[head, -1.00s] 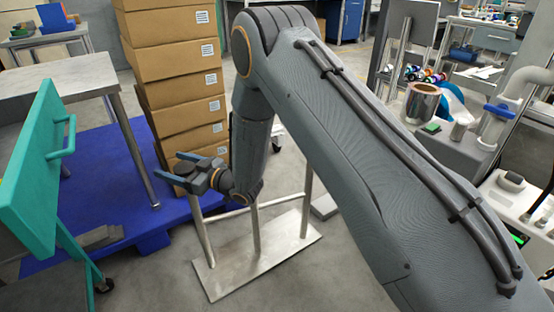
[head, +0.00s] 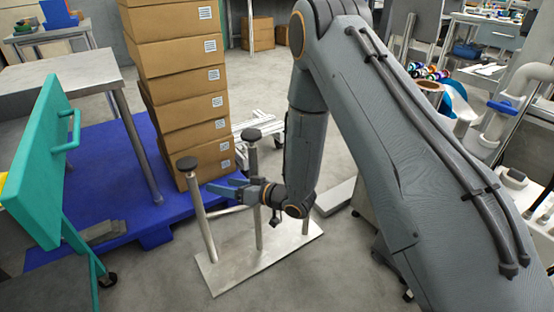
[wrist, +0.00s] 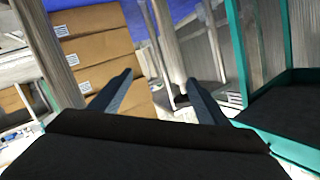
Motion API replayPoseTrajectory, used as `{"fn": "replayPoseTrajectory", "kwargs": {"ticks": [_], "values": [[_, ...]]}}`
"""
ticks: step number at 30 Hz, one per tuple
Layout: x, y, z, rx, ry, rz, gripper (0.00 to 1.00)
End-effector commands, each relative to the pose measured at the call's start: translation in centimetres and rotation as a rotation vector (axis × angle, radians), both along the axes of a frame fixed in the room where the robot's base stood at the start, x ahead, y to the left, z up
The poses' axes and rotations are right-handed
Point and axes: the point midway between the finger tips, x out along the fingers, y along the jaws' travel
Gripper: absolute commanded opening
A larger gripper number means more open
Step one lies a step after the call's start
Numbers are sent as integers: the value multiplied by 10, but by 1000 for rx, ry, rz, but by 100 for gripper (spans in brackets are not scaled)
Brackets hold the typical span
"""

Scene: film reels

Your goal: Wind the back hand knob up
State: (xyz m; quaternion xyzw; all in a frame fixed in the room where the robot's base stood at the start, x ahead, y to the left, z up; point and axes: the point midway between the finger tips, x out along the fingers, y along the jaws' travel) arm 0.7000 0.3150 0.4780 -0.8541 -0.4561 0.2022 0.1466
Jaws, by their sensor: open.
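Metal posts stand on a steel base plate (head: 262,262) in the head view. A dark round knob (head: 187,163) tops the front left post, and another dark knob (head: 253,134) tops the post farther back. Any further knob behind my arm is hidden. My gripper (head: 222,186) is open and empty, pointing left between these two posts, below the height of both knobs. It appears apart from both knobs; contact with the posts cannot be told. In the wrist view its two blue-grey fingers (wrist: 158,82) are spread, and no knob is clearly seen between them.
A tall stack of cardboard boxes (head: 190,83) stands on a blue pallet (head: 88,165) close behind the posts. A teal panel cart (head: 40,165) stands at left, beside a metal table (head: 45,82). Bare floor lies in front of the plate.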

Motion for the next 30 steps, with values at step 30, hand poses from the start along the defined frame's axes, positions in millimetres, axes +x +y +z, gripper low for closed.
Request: {"fn": "replayPoseTrajectory", "kwargs": {"ticks": [30], "values": [[2, -139, 83, -483, 278, -373, 69]]}}
